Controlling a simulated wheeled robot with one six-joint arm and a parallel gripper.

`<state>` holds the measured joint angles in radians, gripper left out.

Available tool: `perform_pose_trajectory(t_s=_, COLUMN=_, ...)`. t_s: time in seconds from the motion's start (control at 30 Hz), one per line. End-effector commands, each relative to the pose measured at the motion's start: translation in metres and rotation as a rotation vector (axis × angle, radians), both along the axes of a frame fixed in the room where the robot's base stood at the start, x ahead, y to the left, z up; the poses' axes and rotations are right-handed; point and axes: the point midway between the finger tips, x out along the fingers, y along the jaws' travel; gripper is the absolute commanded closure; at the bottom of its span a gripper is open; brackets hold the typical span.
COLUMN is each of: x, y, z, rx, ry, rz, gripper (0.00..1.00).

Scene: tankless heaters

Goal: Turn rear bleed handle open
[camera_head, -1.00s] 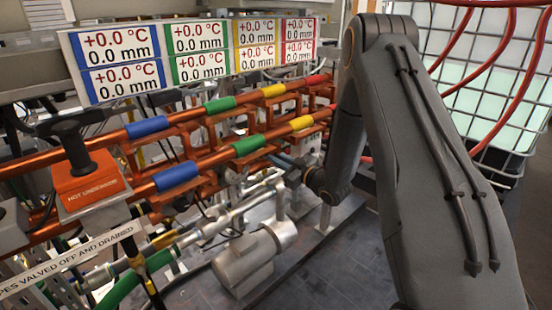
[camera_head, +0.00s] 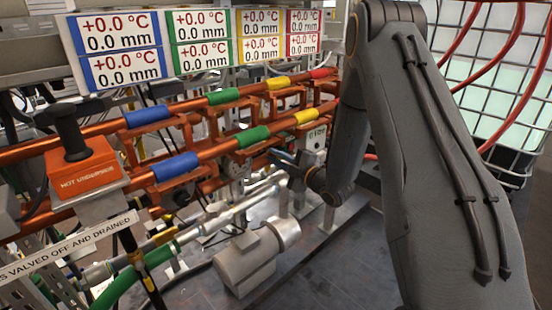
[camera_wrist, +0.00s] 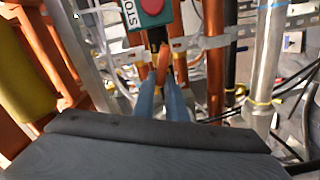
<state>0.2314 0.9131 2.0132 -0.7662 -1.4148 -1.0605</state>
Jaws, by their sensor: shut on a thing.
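The handle is an orange piece (camera_wrist: 166,58) in the upper middle of the wrist view, between the tips of my gripper's blue fingers. My gripper (camera_wrist: 163,78) is shut on this handle. In the head view my gripper (camera_head: 282,158) reaches in from the right, below the orange pipes, and the handle cannot be made out there. The handle's far end and its valve body are partly hidden, so its exact angle is hard to tell.
A grey-green box marked STOP with a red button (camera_wrist: 152,6) sits just above the fingertips. Orange pipes (camera_wrist: 215,65) and a grey pipe (camera_wrist: 268,60) stand close on the right. A grey motor (camera_head: 245,262) lies below in the head view.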

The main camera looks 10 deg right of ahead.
Motion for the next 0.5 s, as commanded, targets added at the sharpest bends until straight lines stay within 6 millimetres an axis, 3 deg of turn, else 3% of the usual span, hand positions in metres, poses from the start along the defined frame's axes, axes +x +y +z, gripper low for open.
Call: perform_pose_trajectory(t_s=0.5, x=-0.0006, y=0.0017, z=-0.0064, rx=-0.235, ry=-0.136, rz=0.001, gripper=1.0)
